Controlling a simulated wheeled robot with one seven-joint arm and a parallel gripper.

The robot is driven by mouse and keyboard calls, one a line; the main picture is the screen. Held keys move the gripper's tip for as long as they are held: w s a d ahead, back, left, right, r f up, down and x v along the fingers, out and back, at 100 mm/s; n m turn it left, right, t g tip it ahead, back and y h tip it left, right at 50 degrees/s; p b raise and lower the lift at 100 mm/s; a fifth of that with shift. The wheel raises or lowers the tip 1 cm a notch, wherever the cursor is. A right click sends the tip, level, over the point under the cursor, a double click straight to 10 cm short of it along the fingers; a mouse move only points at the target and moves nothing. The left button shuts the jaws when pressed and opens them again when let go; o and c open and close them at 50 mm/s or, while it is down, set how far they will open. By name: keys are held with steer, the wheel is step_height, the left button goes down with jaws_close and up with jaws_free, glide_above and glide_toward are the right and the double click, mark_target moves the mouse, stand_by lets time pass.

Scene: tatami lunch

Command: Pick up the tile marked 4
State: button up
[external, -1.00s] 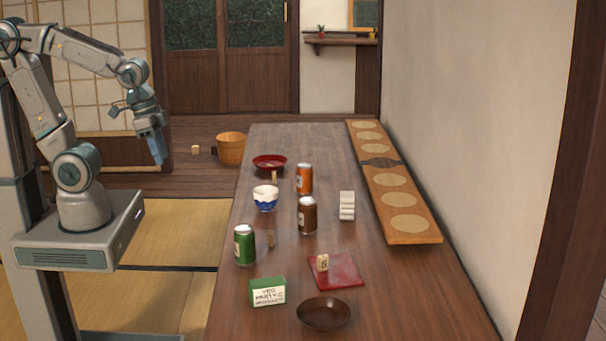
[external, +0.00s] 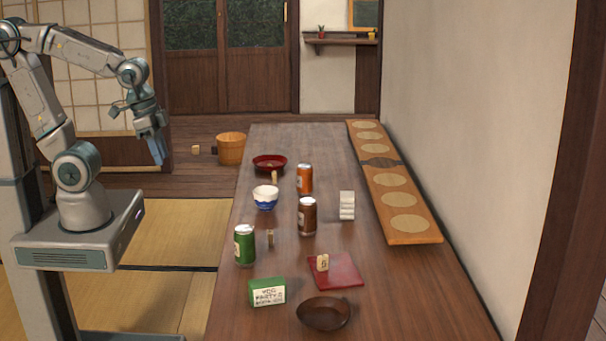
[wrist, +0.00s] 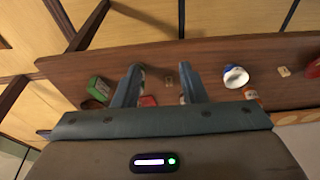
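One small wooden tile (external: 322,263) stands on the red cloth (external: 345,272) near the front of the table; its mark looks like a 5. A second tile (external: 270,239) stands just right of the green can (external: 244,245), its mark unreadable. A third tile (external: 274,177) stands by the red dish (external: 269,162). I cannot tell which bears the 4. My gripper (external: 159,160) is raised left of the table, clear of everything. In the wrist view my gripper (wrist: 160,88) is open and empty, and a tile (wrist: 169,80) shows between its fingers, farther off on the table.
An orange can (external: 304,179), a brown can (external: 307,216), a blue-white bowl (external: 265,198) and a white stack (external: 347,206) crowd the middle. A green box with a card (external: 267,292) and a dark bowl (external: 324,314) stand in front. A long board (external: 410,230) lines the wall.

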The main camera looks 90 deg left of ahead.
steer(key=m+g+b, duration=0.3)
steer(key=m+b, duration=0.7)
steer(key=m, duration=0.8)
glide_above(271, 232)
steer(key=s, duration=0.1)
step_height(271, 232, down, 11)
step_height(271, 232, down, 8)
steer(key=shift+w+r+b, duration=0.1)
steer(key=shift+b, duration=0.55)
steer(key=shift+w+a+f+b, duration=0.1)
steer(key=shift+a+f, duration=0.05)
steer(key=shift+f, duration=0.75)
steer(key=shift+w+a+f+b, duration=0.1)
steer(key=shift+f+b, duration=0.05)
steer(key=shift+f, duration=0.8)
steer(key=shift+w+a+f+b, duration=0.1)
steer(key=shift+a+f, duration=0.05)
steer(key=shift+f, duration=0.75)
jaws_close()
